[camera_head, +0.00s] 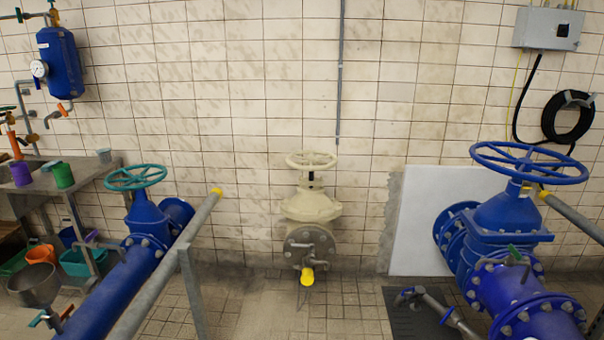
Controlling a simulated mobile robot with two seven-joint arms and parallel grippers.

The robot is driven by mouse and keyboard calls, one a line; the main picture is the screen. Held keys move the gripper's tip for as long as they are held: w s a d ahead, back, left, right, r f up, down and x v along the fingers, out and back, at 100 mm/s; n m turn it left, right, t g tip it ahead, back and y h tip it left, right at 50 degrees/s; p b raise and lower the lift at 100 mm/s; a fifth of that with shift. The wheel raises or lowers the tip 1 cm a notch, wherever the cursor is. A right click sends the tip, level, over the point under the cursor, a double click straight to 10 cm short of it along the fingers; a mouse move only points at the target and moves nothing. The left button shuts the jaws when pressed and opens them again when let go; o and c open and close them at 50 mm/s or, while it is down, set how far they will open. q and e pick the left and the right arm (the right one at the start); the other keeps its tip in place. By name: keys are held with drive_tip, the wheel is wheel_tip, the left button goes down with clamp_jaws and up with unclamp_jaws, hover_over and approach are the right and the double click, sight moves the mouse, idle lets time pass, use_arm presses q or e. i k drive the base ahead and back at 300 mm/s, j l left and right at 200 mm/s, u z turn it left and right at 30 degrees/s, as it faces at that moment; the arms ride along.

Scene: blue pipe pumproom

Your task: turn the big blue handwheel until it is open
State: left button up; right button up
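The big blue handwheel (528,163) sits level on top of a large blue valve (506,214) at the right of the head view. The valve is part of a thick blue pipe (515,290) running toward the lower right. Nothing touches the wheel. How far it is turned cannot be told. A smaller teal handwheel (135,177) is on a blue valve at the left, and a cream handwheel (311,161) is on a cream valve at the back wall. Neither of my grippers shows in the head view.
A grey railing (165,268) with a yellow end cap runs along the left pipe. Another grey rail (575,217) passes right of the big valve. A metal table (90,178) with cups stands at the left. Tiled floor (345,313) between the pipes is mostly clear.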

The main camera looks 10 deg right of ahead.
sight(522, 164)
drive_tip(key=i+l+z, duration=0.15)
drive_tip(key=i, duration=0.6)
drive_tip(key=i+l+z, duration=0.1)
drive_tip(key=i, duration=0.65)
drive_tip(key=i+l+z, duration=0.2)
drive_tip(key=i+l, duration=0.7)
